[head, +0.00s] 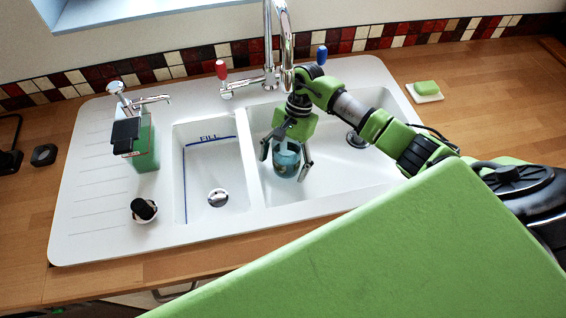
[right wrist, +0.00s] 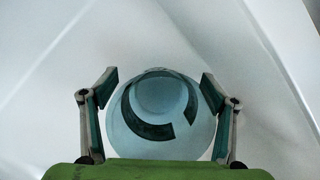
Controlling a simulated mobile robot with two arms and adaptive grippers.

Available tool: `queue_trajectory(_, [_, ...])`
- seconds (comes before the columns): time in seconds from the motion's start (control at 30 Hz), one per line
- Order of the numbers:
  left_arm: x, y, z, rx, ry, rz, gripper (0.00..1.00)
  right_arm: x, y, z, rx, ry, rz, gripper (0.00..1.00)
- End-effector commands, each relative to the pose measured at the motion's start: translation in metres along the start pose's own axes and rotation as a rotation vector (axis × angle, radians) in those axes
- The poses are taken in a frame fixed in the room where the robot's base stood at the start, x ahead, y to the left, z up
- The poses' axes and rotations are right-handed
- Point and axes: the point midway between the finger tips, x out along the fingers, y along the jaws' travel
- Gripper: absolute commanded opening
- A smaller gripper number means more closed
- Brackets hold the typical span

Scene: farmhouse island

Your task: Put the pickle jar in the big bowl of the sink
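The pickle jar (head: 287,161) is a small bluish glass jar with dark contents low in it. It is inside the big right-hand bowl of the sink (head: 330,185), near that bowl's left wall, and looks upright. My right gripper (head: 285,163) points down over it with one finger on each side. The fingers are spread, with a slight gap beside the jar in the head view. In the right wrist view the jar (right wrist: 155,108) is between the fingertips (right wrist: 158,88), seen from above. Whether its base touches the bowl floor is hard to tell. My left gripper is not in view.
The tall faucet (head: 270,50) rises behind the big bowl, close to my right arm. The smaller bowl (head: 213,170) is empty. A green soap bottle (head: 143,145) and a dark-topped item (head: 144,210) stand on the drainboard. Green soap (head: 426,88) lies at the right.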

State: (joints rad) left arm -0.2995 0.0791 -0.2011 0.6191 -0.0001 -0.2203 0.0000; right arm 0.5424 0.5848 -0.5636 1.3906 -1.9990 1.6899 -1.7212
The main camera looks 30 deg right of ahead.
Motion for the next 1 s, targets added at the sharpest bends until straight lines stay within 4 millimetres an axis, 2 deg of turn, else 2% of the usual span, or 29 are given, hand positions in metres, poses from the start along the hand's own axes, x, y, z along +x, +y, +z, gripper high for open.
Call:
queue_trajectory(0.33, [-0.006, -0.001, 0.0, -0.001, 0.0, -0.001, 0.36, -0.004, 0.0, 0.002, 0.0, -0.001, 0.0, 0.78])
queue_trajectory(0.37, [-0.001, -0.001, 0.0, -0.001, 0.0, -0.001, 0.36, -0.006, -0.001, 0.0, -0.001, 0.002, -0.002, 0.78])
queue_trajectory(0.7, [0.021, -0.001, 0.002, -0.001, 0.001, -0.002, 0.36, -0.061, -0.001, -0.001, -0.002, 0.003, -0.002, 0.78])
queue_trajectory(0.83, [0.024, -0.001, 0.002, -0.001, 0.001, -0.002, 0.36, -0.073, 0.0, 0.0, -0.001, 0.001, -0.001, 0.78])
queue_trajectory(1.0, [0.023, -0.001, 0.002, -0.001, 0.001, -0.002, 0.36, -0.077, 0.0, 0.001, 0.0, 0.0, 0.001, 0.78])
